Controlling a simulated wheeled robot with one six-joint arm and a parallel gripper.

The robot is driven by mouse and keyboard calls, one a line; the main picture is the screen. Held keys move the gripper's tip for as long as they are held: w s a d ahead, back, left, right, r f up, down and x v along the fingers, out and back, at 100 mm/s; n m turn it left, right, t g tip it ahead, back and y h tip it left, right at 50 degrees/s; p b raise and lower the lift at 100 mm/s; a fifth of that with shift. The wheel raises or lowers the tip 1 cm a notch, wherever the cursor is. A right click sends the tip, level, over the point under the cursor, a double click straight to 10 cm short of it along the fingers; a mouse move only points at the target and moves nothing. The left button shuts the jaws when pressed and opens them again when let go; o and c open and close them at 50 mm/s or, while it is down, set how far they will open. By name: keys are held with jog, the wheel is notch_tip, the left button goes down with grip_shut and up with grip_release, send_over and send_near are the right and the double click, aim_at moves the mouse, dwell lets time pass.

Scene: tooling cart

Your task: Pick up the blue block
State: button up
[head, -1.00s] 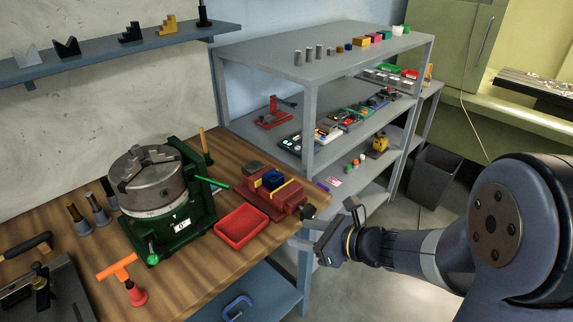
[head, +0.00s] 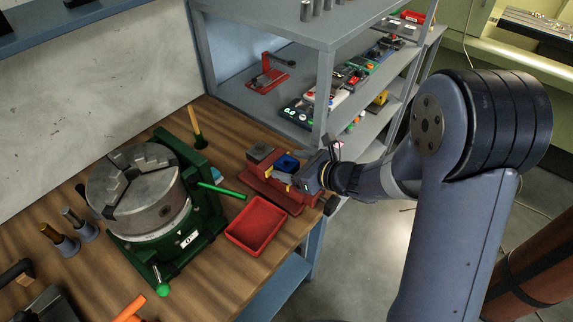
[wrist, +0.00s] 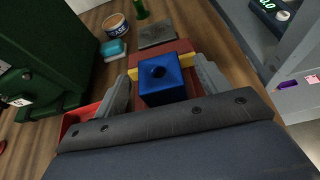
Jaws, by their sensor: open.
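My gripper (wrist: 162,76) is open, with one grey finger on each side of the block in the wrist view. In the head view my gripper (head: 290,171) reaches the vise from the right. I cannot tell whether the fingers touch the block. Its lower part is hidden.
A green-based chuck (head: 140,195) with a green handle stands left of the vise. A red tray (head: 258,226) lies in front of the vise. A grey shelf unit (head: 322,95) stands behind. A round tin (wrist: 115,26) and a grey plate (wrist: 156,33) are beyond the vise.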

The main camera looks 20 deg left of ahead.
jog(key=shift+w+a+f, duration=0.1)
jog(key=shift+a, duration=0.1)
jog(key=shift+c, duration=0.3)
jog(key=c, duration=1.1)
jog(key=shift+c, duration=0.2)
